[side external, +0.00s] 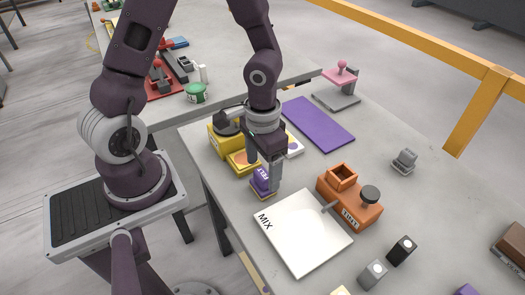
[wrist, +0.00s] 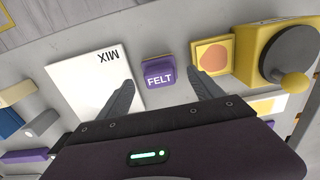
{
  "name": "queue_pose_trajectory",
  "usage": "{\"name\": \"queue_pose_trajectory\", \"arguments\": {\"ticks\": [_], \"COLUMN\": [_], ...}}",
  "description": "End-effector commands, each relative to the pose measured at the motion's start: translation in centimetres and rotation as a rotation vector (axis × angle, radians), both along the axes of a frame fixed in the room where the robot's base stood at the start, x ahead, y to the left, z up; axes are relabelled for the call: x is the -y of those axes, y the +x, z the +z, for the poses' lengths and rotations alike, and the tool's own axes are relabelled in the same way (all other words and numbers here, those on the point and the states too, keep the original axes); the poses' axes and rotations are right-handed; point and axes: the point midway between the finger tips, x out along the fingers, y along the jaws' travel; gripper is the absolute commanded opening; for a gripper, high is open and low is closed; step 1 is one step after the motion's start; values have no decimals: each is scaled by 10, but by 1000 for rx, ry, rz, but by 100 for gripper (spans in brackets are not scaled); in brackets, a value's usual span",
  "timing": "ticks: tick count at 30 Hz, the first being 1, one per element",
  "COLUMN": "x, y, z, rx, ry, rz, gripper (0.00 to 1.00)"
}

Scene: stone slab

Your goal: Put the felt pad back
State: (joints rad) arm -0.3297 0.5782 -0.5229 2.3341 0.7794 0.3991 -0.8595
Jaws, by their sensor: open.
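The felt pad is a small purple block lettered FELT (wrist: 158,75), standing on the grey slab with a yellowish edge at its base. In the side external view the felt block (side external: 261,183) shows under my gripper, partly hidden by a finger. My gripper (wrist: 161,80) is open and empty, and its fingers point down. In the wrist view the block lies between the two fingertips, with a gap on each side. I cannot tell how far the fingertips are above the slab. It also shows in the side external view (side external: 263,172).
A white MIX board (side external: 300,232) lies close by. A yellow unit with a dark knob (side external: 222,140) stands behind the block, with a yellow tray holding an orange patch (wrist: 213,56). An orange TINT unit (side external: 350,200), purple mat (side external: 318,122) and small blocks (side external: 401,250) are nearby.

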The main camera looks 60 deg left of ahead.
Motion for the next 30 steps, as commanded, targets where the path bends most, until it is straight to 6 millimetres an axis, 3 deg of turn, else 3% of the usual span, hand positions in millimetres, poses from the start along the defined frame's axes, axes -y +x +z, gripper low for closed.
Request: {"name": "queue_pose_trajectory", "arguments": {"ticks": [6, 14, 19, 24, 30], "x": [-1, -8, -23, -14, -3], "y": [1, -6, -35, -77, -103], "z": [53, 86, 148, 202, 223], "rx": [4, 25, 172, 375, 487], "ry": [2, 67, 209, 128, 2], "rz": [4, -7, 9, 21, -1], "gripper": [76, 76, 76, 76, 76]}}
